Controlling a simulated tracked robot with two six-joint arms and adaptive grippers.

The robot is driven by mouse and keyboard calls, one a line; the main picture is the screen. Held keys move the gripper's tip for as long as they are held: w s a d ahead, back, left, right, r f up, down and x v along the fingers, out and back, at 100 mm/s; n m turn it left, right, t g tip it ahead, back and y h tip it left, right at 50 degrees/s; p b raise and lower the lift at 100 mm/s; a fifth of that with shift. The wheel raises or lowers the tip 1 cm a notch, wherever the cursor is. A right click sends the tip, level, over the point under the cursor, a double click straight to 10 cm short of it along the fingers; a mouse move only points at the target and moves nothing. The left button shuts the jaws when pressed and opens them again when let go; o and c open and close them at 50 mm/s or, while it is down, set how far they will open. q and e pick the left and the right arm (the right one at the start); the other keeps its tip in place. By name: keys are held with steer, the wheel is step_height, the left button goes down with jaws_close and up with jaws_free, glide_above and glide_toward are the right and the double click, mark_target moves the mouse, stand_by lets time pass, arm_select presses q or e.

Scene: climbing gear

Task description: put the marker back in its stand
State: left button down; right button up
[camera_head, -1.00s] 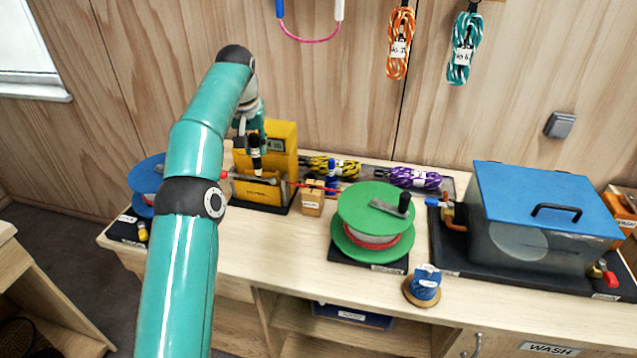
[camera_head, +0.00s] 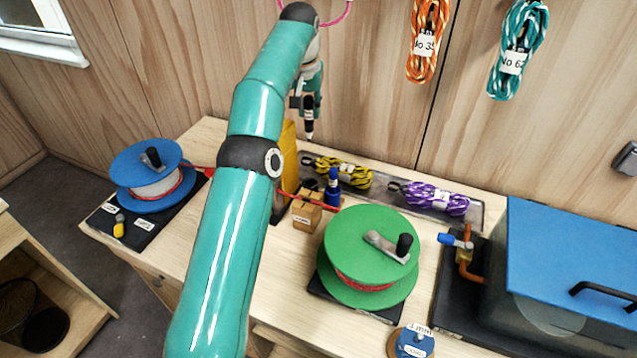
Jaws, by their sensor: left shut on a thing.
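My left gripper (camera_head: 308,100) points down and is shut on a marker (camera_head: 309,128). The marker has a dark body and a pale lower end, and hangs upright in the air. In the picture it lies above the left end of the rope tray. A small wooden block with a label (camera_head: 305,217), which looks like the stand, is on the bench below the gripper. A dark round opening or cap shows at its top. A blue upright object (camera_head: 332,190) stands at its right rear; whether it sits in the block I cannot tell. My right gripper is out of view.
A yellow device (camera_head: 289,160) is partly hidden behind my left arm. A green-topped reel (camera_head: 368,245) stands right of the block, a blue reel (camera_head: 146,172) at left. A red cord runs past the block. A grey tray (camera_head: 478,213) holds yellow and purple ropes.

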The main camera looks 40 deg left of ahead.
mark_target(309, 131)
arm_select(q)
step_height(309, 131, down, 7)
steer(key=b, duration=0.4)
steer(key=shift+s+f, duration=0.1)
steer(key=shift+f+b, duration=0.35)
steer(key=shift+f, duration=5.9)
steer(key=c, duration=1)
jaws_free()
steer(key=shift+f, duration=0.1)
